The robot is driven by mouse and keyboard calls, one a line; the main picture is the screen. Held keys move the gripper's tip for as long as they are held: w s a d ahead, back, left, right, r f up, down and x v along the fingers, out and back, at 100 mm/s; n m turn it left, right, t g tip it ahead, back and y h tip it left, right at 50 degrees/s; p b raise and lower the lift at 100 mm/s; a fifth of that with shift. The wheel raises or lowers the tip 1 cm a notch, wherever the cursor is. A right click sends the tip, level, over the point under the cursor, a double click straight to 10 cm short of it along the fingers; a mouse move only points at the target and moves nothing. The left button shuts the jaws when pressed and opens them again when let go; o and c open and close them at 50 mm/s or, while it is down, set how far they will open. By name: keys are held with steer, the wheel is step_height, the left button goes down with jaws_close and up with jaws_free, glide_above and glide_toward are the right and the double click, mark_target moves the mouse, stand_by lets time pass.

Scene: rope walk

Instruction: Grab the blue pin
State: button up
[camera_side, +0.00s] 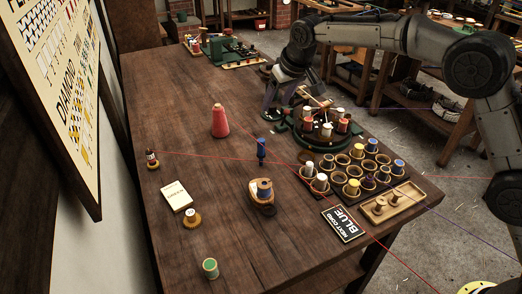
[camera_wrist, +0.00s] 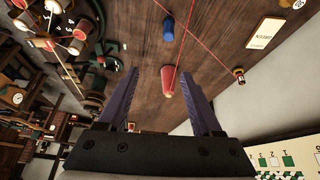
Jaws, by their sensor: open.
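A small blue pin (camera_side: 261,150) stands upright on the wooden table in the side view, near the middle. A blue piece that looks like the same pin (camera_wrist: 168,28) shows at the top of the wrist view. Another blue-topped piece (camera_side: 399,165) sits in the dark rack. My gripper (camera_side: 277,108) is above the table's far part, beside the round green stand and beyond the blue pin. In the wrist view my gripper (camera_wrist: 160,75) has its two purple fingers spread apart, with nothing held between them.
A red cone (camera_side: 220,122) stands left of the pin. The round stand with pegs (camera_side: 325,125) and the rack (camera_side: 352,170) are to the right. Red cords cross the table. A sign (camera_side: 343,223) reads "NEXT CORD BLUE".

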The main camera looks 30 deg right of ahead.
glide_toward(262, 140)
steer(key=shift+g, duration=0.3)
steer(key=x, duration=0.5)
steer(key=shift+w, duration=0.2)
steer(key=shift+x, duration=3.05)
jaws_close()
